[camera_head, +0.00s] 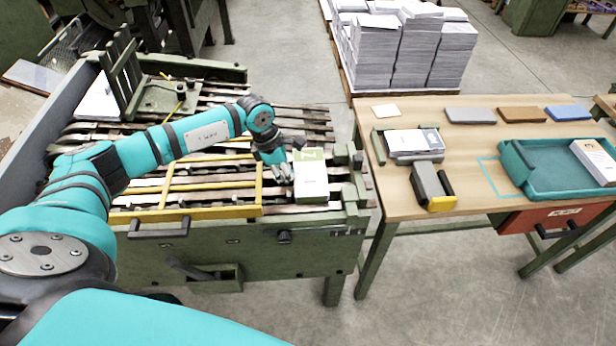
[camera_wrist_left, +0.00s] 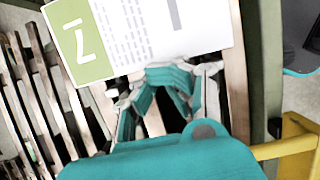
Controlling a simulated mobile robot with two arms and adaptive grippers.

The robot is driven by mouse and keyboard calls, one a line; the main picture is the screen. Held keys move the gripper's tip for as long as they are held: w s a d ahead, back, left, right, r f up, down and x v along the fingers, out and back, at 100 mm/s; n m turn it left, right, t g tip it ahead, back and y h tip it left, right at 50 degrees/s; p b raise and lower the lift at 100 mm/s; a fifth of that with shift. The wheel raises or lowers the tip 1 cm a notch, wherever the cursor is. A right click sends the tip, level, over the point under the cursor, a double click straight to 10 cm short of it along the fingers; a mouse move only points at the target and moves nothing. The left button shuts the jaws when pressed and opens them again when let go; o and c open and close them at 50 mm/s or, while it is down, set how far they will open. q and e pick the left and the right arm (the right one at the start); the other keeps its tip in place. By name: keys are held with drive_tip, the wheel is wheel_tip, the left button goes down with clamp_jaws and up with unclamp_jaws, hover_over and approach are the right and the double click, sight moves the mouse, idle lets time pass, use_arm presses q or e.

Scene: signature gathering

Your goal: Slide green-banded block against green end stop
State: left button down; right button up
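The green-banded block (camera_head: 311,174) is a white, paper-like stack with a green band and a white mark. It lies on the slatted bed at the right end of the green machine. In the left wrist view the block (camera_wrist_left: 165,28) fills the top, its green band to the left. A green upright (camera_head: 342,154), seemingly the end stop, stands right of the block; a gap shows between them. My left gripper (camera_head: 281,174) is low at the block's left side, its fingertips (camera_wrist_left: 168,70) drawn together at the block's edge. Contact is unclear. My right gripper is out of view.
A yellow frame (camera_head: 215,211) lies on the bed left of the block. A wooden table (camera_head: 467,147) stands to the right with a stapler-like tool (camera_head: 428,184), a teal tray (camera_head: 535,178) and several coloured blocks. Paper stacks (camera_head: 385,50) stand behind.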

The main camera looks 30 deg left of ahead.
sight(300, 174)
use_arm(q)
drive_tip(key=shift+w+d+b, duration=0.2)
drive_tip(key=shift+w+d, duration=0.25)
drive_tip(key=shift+d, duration=0.3)
drive_tip(key=shift+w+d+b, duration=0.2)
drive_tip(key=shift+w+d, duration=0.2)
drive_tip(key=shift+d, duration=0.35)
drive_tip(key=shift+s+a, duration=0.35)
drive_tip(key=shift+a, duration=0.3)
drive_tip(key=shift+r+p, duration=2.3)
drive_tip(key=shift+r, duration=1.25)
drive_tip(key=shift+f, duration=0.1)
